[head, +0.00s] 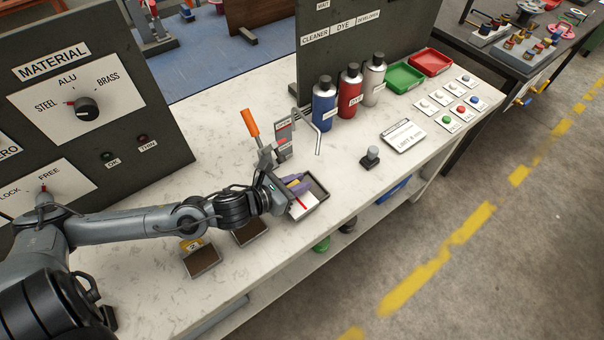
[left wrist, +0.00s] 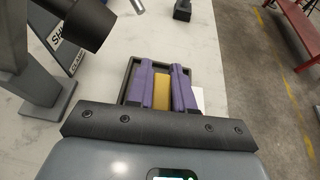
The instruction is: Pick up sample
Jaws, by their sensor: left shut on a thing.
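My left gripper (head: 296,184) is over the dark-rimmed tray (head: 322,190) on the white bench. In the left wrist view its two purple fingers (left wrist: 161,75) are shut on a yellow, brass-coloured block, the sample (left wrist: 161,94), which sits between them. The tray (left wrist: 129,78) shows behind and around the fingers. Whether the sample touches the tray floor I cannot tell. My right gripper is not in view.
An orange-handled clamp (head: 251,123) stands just behind the gripper. Blue (head: 325,105), red (head: 350,92) and grey bottles stand farther back. Two brown-topped pads (head: 201,262) lie near the front edge. A small dark stamp-like block (head: 370,158) stands right of the tray, with clear bench between.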

